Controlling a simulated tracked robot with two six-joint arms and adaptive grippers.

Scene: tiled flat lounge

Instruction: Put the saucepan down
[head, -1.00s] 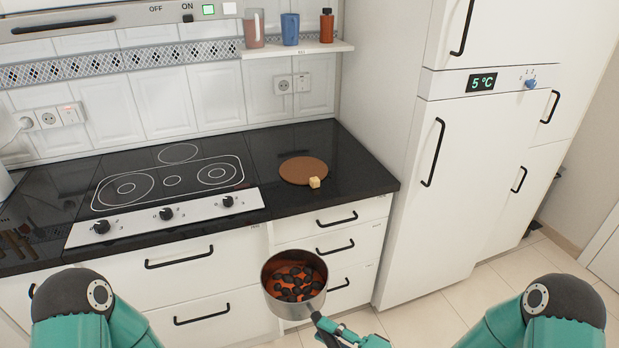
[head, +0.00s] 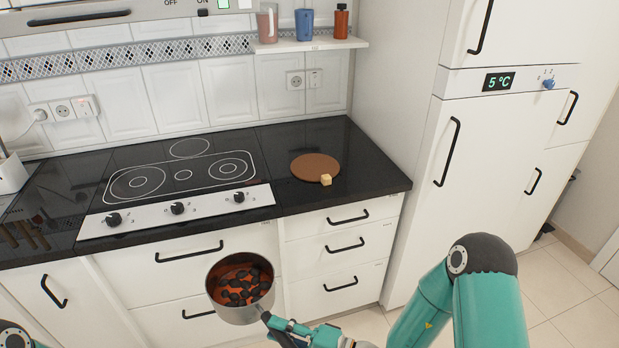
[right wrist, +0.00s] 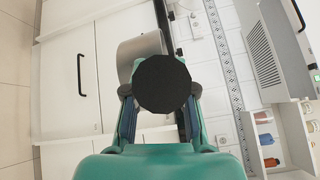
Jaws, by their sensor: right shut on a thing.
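The saucepan (head: 240,308) is steel with a dark handle and holds orange-red sauce with several dark pieces. It hangs in the air in front of the white drawers, below the worktop's front edge. My right gripper (head: 284,332) is shut on the saucepan's handle at the bottom of the head view. In the right wrist view my gripper (right wrist: 160,110) holds the handle, whose dark round end (right wrist: 162,84) hides much of the pan (right wrist: 140,52). My left gripper is not in view; only a bit of that arm shows at the lower left corner.
The black worktop (head: 372,182) carries a hob (head: 150,190) with knobs along its front. A fridge (head: 440,220) stands at the right. The hob is clear.

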